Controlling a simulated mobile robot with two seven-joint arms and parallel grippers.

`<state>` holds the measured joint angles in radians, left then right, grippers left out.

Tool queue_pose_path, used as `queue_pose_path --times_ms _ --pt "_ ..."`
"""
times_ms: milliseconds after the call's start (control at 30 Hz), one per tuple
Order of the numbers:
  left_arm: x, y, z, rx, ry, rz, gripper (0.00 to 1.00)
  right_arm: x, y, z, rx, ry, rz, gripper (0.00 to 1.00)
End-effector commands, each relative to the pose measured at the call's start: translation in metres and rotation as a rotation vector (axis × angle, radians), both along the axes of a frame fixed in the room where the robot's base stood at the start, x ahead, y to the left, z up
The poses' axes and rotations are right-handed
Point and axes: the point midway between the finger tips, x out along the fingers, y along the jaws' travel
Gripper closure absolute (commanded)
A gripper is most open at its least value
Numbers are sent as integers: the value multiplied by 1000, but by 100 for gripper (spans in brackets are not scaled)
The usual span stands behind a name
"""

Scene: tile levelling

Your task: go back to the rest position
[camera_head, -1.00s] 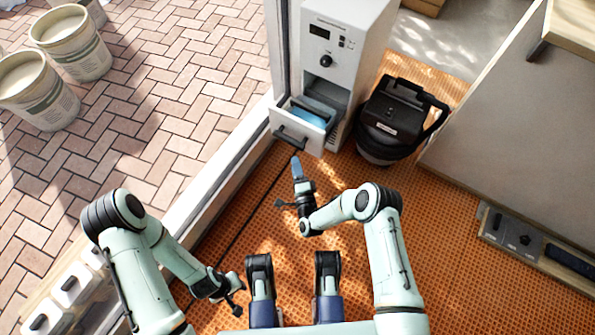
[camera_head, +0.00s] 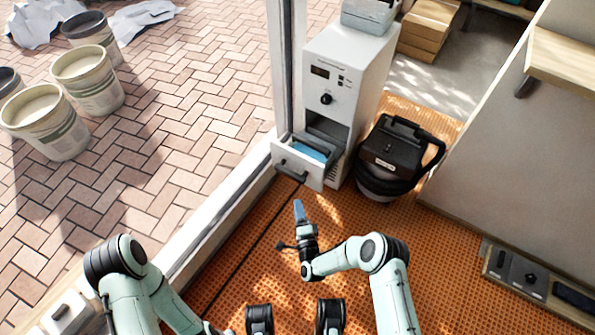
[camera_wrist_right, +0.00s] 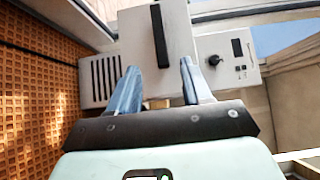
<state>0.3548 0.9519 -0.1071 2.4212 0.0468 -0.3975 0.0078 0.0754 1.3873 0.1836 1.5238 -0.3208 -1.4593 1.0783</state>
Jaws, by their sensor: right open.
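My right gripper (camera_head: 298,212) is above the orange mat in front of the white machine, with its fingers pointing up the picture toward the machine's drawer. In the right wrist view its two blue fingers (camera_wrist_right: 157,90) stand apart with nothing between them. My left arm comes in at the lower left of the head view, and its gripper is below the picture edge. The white machine (camera_head: 340,70) has its drawer (camera_head: 297,170) pulled out, with a blue thing (camera_head: 312,150) inside. The drawer front with its dark handle (camera_wrist_right: 160,35) faces the right wrist camera.
A black vacuum-like canister (camera_head: 390,155) stands right of the machine. Several buckets (camera_head: 88,75) stand on the brick paving beyond the sill. A grey wall (camera_head: 510,130) bounds the right side. The orange mat (camera_head: 440,270) is clear around my right arm.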

Motion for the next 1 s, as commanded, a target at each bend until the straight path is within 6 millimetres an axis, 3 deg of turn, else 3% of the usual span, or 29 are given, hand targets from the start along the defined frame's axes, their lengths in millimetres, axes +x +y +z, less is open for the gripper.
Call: queue_pose_path --times_ms 267,367,433,567,767,1000 --pt "-1 0 4 -1 -1 -3 57 -4 -1 -1 -21 25 8 51" --pt "-3 0 21 -4 -4 -13 57 -19 -4 -2 -96 109 40 51" --pt "-5 0 44 -7 -11 -24 57 -38 -8 3 -181 205 85 51" --pt "-5 0 101 -16 -35 -49 57 -91 -23 21 -377 425 208 51" --pt "-1 -17 179 -54 -59 -85 57 -191 -59 63 -618 736 437 51" --pt "10 -50 258 -119 -71 -118 57 -316 -92 142 -756 1021 774 51"
